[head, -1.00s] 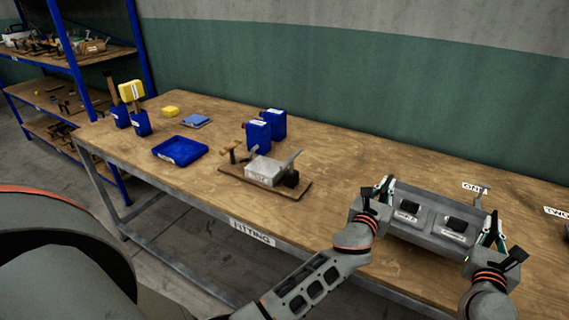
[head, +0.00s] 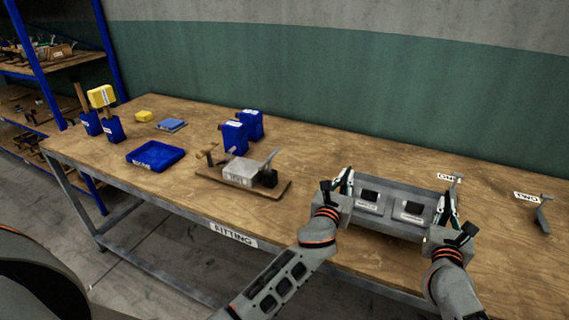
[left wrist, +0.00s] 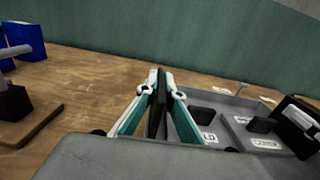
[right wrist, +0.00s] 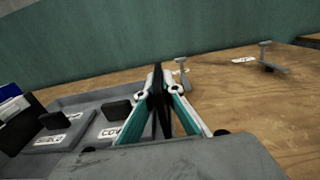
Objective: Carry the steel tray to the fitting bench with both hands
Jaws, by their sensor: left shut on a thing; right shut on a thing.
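The grey steel tray (head: 389,225) is at the front edge of the wooden fitting bench (head: 330,160), in the right half of the head view. It holds two grey blocks with dark knobs and white labels. My left gripper (head: 345,184) is shut on the tray's left end, and the left wrist view shows its fingers (left wrist: 157,98) closed on a dark upright piece. My right gripper (head: 446,210) is shut on the right end, and its fingers (right wrist: 158,95) close on a similar piece. I cannot tell whether the tray's underside touches the bench.
A wooden board (head: 212,179) with a grey block and clamp lies left of the tray. Blue bottles (head: 234,137), a blue bin (head: 155,155) and yellow-topped tools (head: 102,97) stand farther left. Small grey stands (head: 543,210) with labels are right. A blue-framed shelf (head: 41,68) stands behind left.

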